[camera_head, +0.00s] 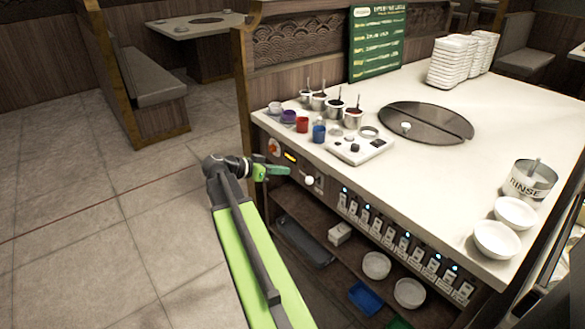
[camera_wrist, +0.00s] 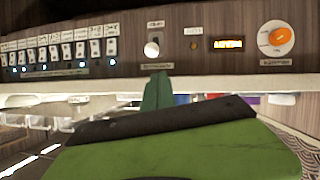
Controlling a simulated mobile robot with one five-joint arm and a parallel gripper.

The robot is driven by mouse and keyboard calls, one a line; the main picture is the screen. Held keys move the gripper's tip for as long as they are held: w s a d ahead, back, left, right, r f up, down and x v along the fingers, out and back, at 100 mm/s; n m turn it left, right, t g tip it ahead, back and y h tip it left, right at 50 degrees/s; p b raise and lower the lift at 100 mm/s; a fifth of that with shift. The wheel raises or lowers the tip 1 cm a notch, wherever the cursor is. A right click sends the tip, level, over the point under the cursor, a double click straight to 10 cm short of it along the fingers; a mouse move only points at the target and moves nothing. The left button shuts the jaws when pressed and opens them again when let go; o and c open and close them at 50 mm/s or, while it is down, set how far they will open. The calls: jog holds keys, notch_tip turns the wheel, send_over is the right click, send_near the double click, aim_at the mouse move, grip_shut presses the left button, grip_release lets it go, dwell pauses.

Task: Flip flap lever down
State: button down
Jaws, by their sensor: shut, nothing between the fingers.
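The panel on the counter's front side carries a lever with a round white knob (camera_head: 309,180), which I take to be the flap lever. My gripper (camera_head: 279,170) is shut and empty, in front of the panel and left of the knob in the head view. In the wrist view its green fingertips (camera_wrist: 157,92) point toward the panel just below the knob in the picture, apparently without touching it.
An orange dial (camera_wrist: 279,38) and a lit amber display (camera_wrist: 227,44) share the panel, beside a row of switches (camera_head: 402,240) with blue lights. The counter (camera_head: 440,185) overhangs an open shelf with bowls (camera_head: 376,265). Sauce pots (camera_head: 335,112) stand near the counter's edge.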

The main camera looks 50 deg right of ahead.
jog(key=v, duration=0.1)
jog(key=p+v, duration=0.1)
jog(key=v, duration=0.1)
jog(key=shift+r, duration=0.45)
jog(key=shift+w, duration=0.1)
jog(key=w+a+f+n+t+y, duration=0.25)
jog(key=a+f+n, duration=0.2)
jog(key=a, duration=0.45)
jog(key=w+a+f+n+t+y, duration=0.1)
jog(key=w+a+f+n+y, duration=0.3)
jog(key=a, duration=0.6)
jog(key=a+f+n+y, duration=0.2)
jog(key=a+n, duration=0.2)
jog(key=a, duration=0.5)
jog(key=a+f+n+t+y, duration=0.1)
jog(key=a+n, duration=0.2)
jog(key=a, duration=0.6)
jog(key=s+a+f+n+y, duration=0.1)
jog(key=a+n, duration=0.3)
jog(key=a, duration=0.5)
jog(key=shift+a+f+n+y, duration=0.25)
jog(key=shift+f+n+y, duration=0.1)
jog(key=shift+f+y, duration=0.5)
jog(key=shift+s+t, duration=0.1)
jog(key=shift+t, duration=0.15)
